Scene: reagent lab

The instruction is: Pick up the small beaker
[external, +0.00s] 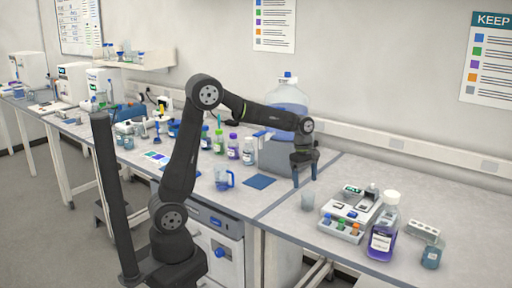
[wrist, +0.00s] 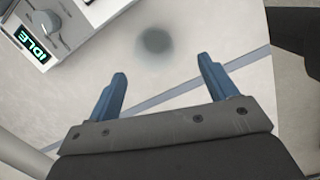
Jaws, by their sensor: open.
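A small, pale, see-through beaker (external: 307,201) stands upright on the grey bench, just left of the white instrument. My gripper (external: 304,175) is above and slightly behind it in the external view, with blue fingers pointing down. In the wrist view my gripper (wrist: 162,68) has its fingers spread with nothing between them. A blurred dark round patch lies beyond the fingertips there; I cannot tell whether it is the beaker or a shadow. The gripper appears apart from the beaker.
A white instrument (external: 350,211) stands right of the beaker; its lit display (wrist: 35,43) shows in the wrist view. A purple-filled bottle (external: 383,238) and a beaker of dark liquid (external: 431,257) stand farther right. A blue-handled jug (external: 223,179) is left, beside a blue mat (external: 259,182).

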